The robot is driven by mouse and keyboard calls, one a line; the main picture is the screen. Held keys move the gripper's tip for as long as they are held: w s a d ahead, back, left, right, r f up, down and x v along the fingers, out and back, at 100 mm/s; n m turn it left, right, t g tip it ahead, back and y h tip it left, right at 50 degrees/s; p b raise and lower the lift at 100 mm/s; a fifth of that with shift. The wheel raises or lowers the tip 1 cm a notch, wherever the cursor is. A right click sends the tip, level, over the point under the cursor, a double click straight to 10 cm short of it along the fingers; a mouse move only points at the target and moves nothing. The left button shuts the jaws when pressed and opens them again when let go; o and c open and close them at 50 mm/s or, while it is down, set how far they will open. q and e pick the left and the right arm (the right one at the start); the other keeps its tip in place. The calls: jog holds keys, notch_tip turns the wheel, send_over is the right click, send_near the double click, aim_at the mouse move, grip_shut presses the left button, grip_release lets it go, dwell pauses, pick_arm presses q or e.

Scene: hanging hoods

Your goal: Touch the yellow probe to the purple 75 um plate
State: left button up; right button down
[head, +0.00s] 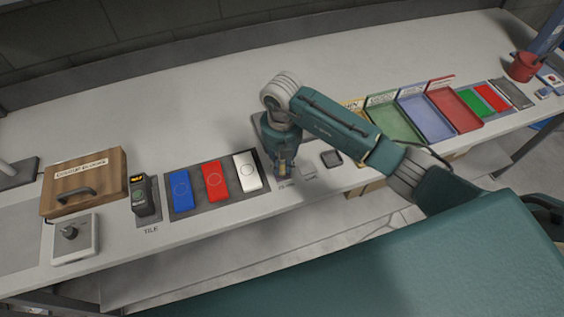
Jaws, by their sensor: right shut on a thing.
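My right gripper (284,175) is pointed down near the front edge of the bench, just right of the tray of plates. It is shut on a small yellowish thing, which looks like the yellow probe (283,171); the fingers hide most of it. A blue plate (180,191), a red plate (215,180) and a white plate (247,171) lie in a dark tray (197,205). I cannot pick out a clearly purple plate, and the labels are too small to read. The gripper is apart from these plates. My left gripper is not in view.
A handheld gauge (146,197) with an orange display stands left of the tray. A wooden box (85,182) and a grey knob box (75,238) are at far left. Open coloured bins (425,116) and a red cup (523,67) are at right. The back of the bench is clear.

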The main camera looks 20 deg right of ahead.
jog(key=shift+s+f+b, duration=0.1)
jog(key=shift+f+b, duration=0.2)
jog(key=shift+f, duration=0.2)
dwell(1.0)
jog(key=shift+r, duration=0.1)
jog(key=shift+r+p, duration=0.8)
jog(key=shift+r, duration=0.1)
jog(key=shift+r+p, duration=1.8)
jog(key=shift+r, duration=0.8)
